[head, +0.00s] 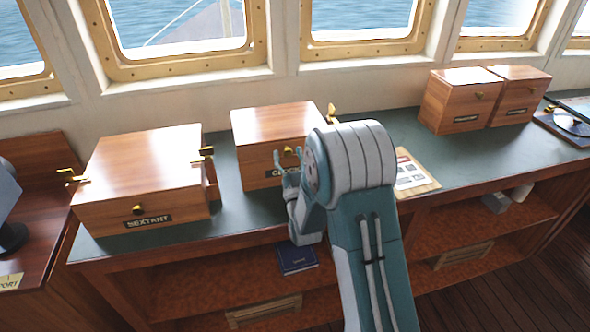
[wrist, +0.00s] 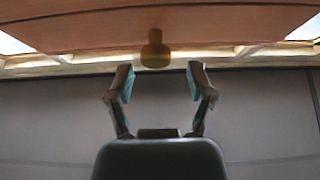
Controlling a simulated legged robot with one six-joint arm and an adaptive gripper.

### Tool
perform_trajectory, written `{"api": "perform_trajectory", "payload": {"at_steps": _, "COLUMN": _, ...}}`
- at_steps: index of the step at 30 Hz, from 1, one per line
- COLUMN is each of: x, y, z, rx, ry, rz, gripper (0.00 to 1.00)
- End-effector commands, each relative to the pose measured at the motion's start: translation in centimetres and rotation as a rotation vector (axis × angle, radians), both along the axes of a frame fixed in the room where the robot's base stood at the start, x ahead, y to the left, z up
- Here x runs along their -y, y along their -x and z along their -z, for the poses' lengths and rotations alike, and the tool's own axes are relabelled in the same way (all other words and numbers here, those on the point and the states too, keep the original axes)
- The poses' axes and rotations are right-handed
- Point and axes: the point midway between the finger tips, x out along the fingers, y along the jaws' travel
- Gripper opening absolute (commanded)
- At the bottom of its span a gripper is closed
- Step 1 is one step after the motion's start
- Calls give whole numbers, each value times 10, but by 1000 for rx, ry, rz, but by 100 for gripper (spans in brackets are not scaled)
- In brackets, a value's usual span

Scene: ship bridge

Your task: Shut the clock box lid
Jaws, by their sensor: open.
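The clock box (head: 268,123) is a brown wooden box on the counter, left of the middle in the head view. Its label is partly hidden by my arm. I cannot tell from the head view how far its lid is raised. In the wrist view a wooden panel (wrist: 90,30) spans the top, with a brass knob (wrist: 155,50) on its lower edge. My gripper (wrist: 160,75) is open and empty, its fingers either side of and just below the knob. In the head view my gripper (head: 288,162) is at the box's front, partly hidden by my arm.
The sextant box (head: 140,165) stands on the left of the counter (head: 395,125). Two smaller wooden boxes (head: 462,95) stand at the right. A paper (head: 413,175) lies beside my arm. A blue book (head: 297,259) is on the shelf below. Windows line the back.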

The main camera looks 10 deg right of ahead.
Motion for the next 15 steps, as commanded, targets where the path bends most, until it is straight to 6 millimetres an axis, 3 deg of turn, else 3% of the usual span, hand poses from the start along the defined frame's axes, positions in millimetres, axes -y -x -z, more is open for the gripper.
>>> {"api": "perform_trajectory", "payload": {"at_steps": 9, "x": 0, "y": 66, "z": -1, "rx": 0, "ry": 0, "rz": 0, "gripper": 69}}
{"api": "perform_trajectory", "payload": {"at_steps": 15, "x": 1, "y": 98, "z": -1, "rx": 1, "ry": 0, "rz": 1, "gripper": 69}}
